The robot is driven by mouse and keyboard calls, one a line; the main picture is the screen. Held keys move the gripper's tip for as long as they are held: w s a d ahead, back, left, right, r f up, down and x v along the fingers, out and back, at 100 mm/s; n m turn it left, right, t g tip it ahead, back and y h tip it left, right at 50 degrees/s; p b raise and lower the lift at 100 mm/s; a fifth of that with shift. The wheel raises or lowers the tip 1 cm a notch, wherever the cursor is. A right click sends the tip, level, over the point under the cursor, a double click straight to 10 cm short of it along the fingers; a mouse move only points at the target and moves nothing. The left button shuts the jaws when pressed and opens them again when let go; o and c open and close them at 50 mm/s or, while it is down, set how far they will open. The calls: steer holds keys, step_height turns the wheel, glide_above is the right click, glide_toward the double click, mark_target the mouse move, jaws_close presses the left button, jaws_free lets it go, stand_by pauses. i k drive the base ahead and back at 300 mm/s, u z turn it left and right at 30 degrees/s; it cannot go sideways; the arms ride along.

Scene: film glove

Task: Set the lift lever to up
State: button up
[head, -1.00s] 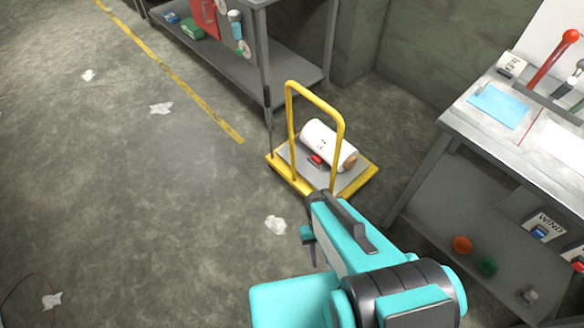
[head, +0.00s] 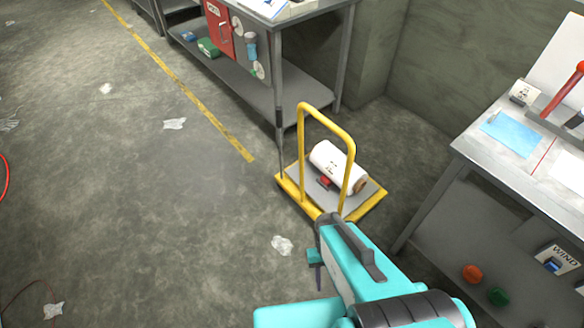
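A yellow trolley (head: 362,208) with a tall yellow handle stands on the floor in the middle. A thin upright dark lever (head: 280,130) stands at its left corner, roughly vertical. A red-handled lever (head: 566,90) leans on the right bench, cut by the picture's edge. No label shows which lever is the lift lever. My gripper (head: 317,268) is at the end of my teal arm, in front of the trolley and apart from both levers. Its fingertips are too small and covered to show whether it is open or shut.
A white roll (head: 338,165) and a small red item (head: 324,182) lie on the trolley. A grey bench (head: 310,110) stands behind it, and another bench (head: 480,155) stands at the right. The floor at left is open, with scraps and a yellow line (head: 190,95).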

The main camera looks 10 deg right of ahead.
mark_target(279, 123)
steer(key=k, duration=1.35)
steer(key=u, duration=0.5)
steer(key=i, duration=1.85)
steer(key=z, duration=0.6)
